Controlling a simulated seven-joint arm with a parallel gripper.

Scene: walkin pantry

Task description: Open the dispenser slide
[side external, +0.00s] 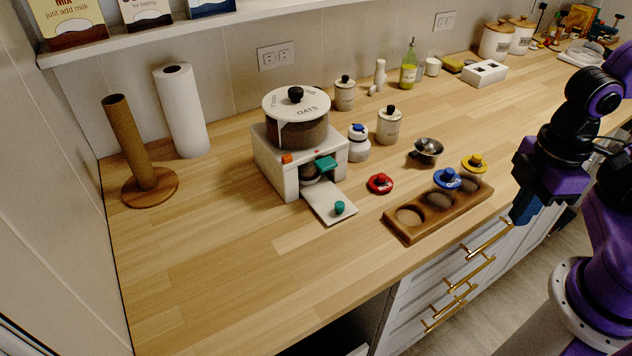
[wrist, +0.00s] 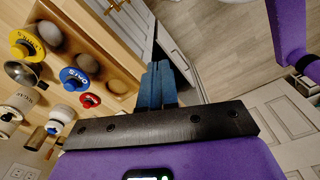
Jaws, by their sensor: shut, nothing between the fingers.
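The dispenser (side external: 300,160) is a white box with a clear round hopper labelled oats on top, seen in the side external view. A teal tab (side external: 326,163) sticks out from its upper front. Below it, a flat white plate (side external: 327,203) with a small teal knob (side external: 339,208) extends from the base onto the counter. I cannot tell which of these is the slide. My gripper (side external: 522,208) is at the counter's front edge, well to the right of the dispenser and touching nothing. In the wrist view its blue fingers (wrist: 160,82) are shut together and empty. The dispenser is not visible there.
A wooden tray (side external: 421,228) with round recesses lies between dispenser and gripper. Blue (side external: 447,179) and yellow (side external: 473,163) lids are at it; a red lid (side external: 380,183) lies nearby. A metal bowl (side external: 426,151) and white jars (side external: 389,126) stand behind. The left front counter is clear.

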